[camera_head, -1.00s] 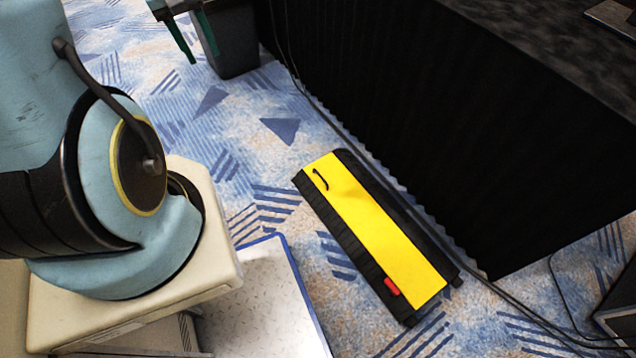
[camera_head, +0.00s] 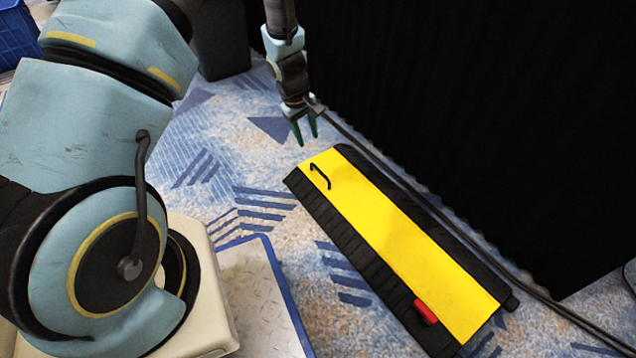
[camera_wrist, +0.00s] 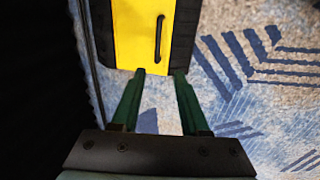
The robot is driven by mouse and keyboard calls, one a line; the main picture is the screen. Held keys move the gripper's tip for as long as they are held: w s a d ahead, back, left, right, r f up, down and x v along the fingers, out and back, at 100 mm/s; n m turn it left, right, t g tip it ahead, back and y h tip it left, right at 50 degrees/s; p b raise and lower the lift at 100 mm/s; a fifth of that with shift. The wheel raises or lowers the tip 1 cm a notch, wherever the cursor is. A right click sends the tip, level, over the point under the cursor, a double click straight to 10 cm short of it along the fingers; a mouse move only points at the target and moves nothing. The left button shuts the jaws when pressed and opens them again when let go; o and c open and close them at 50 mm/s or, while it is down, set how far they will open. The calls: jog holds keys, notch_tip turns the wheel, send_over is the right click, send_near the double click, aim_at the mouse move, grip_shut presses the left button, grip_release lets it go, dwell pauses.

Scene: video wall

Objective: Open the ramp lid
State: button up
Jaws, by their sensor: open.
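The ramp lid (camera_head: 395,238) is a long yellow panel, lying flat and shut in a black ramp body (camera_head: 352,258) on the carpet. A thin black handle (camera_head: 320,175) stands at its far end, and a red piece (camera_head: 425,311) sits near its near end. My gripper (camera_head: 307,137) is open and empty, pointing down just beyond the handle end, apart from the handle. In the wrist view my green fingers (camera_wrist: 158,75) point toward the lid's edge, with the handle (camera_wrist: 159,38) ahead of them and slightly right.
A black cable (camera_head: 400,195) runs along the ramp's right side, close to a black draped wall (camera_head: 480,120). A dark bin (camera_head: 220,40) stands at the back. Open carpet (camera_head: 255,170) lies left of the ramp.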

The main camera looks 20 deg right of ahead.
jog(key=b, duration=0.1)
send_near(319, 170)
jog(key=f+b, duration=0.1)
jog(key=f, duration=0.1)
jog(key=d+f+b, duration=0.1)
jog(key=f+b, duration=0.1)
jog(key=f, duration=0.1)
jog(key=f+b, duration=0.2)
jog(key=shift+w+d+f, duration=0.1)
jog(key=shift+d+f, duration=0.2)
jog(key=shift+f, duration=0.05)
grip_shut()
dwell(1.0)
